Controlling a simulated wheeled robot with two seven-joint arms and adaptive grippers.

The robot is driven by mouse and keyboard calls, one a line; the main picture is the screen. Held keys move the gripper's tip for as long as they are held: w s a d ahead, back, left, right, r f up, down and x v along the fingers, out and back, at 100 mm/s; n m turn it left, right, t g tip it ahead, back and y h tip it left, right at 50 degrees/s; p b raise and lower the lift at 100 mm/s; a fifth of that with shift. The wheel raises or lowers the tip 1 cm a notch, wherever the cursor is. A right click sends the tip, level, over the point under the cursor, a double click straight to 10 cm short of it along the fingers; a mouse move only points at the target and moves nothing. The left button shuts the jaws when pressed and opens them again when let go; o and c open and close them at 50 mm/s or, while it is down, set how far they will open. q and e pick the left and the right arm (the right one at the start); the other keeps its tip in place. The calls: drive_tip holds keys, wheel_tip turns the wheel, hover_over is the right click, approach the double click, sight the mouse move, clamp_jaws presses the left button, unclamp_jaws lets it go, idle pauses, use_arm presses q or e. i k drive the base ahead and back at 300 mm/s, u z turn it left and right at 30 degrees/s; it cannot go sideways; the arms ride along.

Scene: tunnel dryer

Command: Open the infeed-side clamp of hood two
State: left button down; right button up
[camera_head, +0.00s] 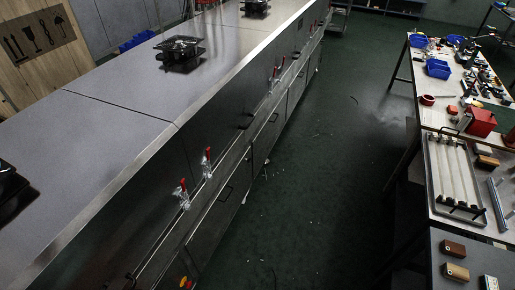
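A long grey dryer (120,80) runs from the lower left to the upper middle, with a seam across its top. On its aisle side is a near pair of toggle clamps with red handles: a nearer clamp (183,198) and a farther clamp (207,165). Another red-handled clamp pair (275,74) sits farther along the same side, and more red handles show small beyond it. No marking tells me which hood is hood two. The clamps are too small to tell whether they are open or closed. Neither of my grippers is in view.
A dark green floor aisle (305,190) lies open right of the dryer, with small scraps on it. Along the right edge stand workbenches with a tray (458,185), blue bins (437,68) and a red box (481,122). A wooden crate (40,45) stands at upper left.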

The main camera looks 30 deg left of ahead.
sight(207, 163)
drive_tip(key=z, duration=0.25)
drive_tip(key=i, duration=0.95)
drive_tip(key=u, duration=0.05)
